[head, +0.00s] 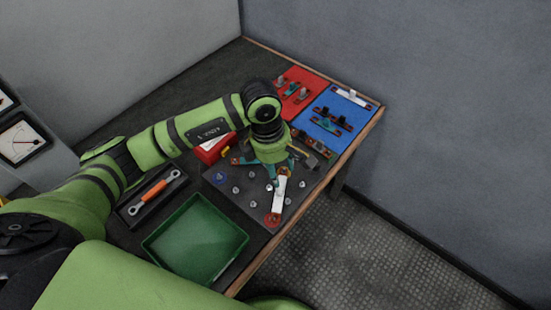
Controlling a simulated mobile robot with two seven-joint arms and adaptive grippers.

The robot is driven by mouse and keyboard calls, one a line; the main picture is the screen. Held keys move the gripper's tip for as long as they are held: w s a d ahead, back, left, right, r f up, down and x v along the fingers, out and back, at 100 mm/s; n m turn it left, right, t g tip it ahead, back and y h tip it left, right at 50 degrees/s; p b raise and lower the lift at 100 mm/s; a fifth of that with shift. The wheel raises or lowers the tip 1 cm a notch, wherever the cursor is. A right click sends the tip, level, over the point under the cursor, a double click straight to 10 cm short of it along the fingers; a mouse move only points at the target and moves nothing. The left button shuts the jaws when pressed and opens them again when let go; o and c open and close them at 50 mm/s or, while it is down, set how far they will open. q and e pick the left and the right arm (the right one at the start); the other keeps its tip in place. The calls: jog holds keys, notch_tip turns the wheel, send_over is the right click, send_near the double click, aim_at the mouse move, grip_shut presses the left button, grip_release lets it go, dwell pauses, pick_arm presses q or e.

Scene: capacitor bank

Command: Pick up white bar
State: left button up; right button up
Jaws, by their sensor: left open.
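A white bar (278,195) lies on the dark grey plate (245,206), running from under my left gripper down to a round red marking (272,220). My left gripper (276,178) is open and sits at the bar's upper end, pointing down. The hand hides part of that end, and I cannot tell whether the fingers touch the bar. Another whitish piece (351,97) lies on the blue mat (362,117). My right gripper is not in view.
Several metal studs surround the bar on the plate. A green tray (197,275) and an orange-handled wrench (154,191) lie to the left. A red box (211,150) is behind the arm. A red mat (306,81) lies at the back. The table's right edge is close.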

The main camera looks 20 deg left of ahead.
aim_at(281, 189)
pick_arm(q)
jog(key=f, duration=0.1)
jog(key=s+f+p, duration=0.1)
jog(key=f+p, duration=0.1)
jog(key=shift+s+d+f, duration=0.2)
jog(key=shift+d, duration=0.15)
jog(key=f, duration=0.2)
jog(key=shift+w+f+p, duration=0.25)
jog(key=shift+f+p, duration=0.05)
jog(key=shift+f, duration=0.35)
jog(key=c, duration=1)
jog(key=shift+r, duration=0.1)
jog(key=shift+w+r, duration=0.1)
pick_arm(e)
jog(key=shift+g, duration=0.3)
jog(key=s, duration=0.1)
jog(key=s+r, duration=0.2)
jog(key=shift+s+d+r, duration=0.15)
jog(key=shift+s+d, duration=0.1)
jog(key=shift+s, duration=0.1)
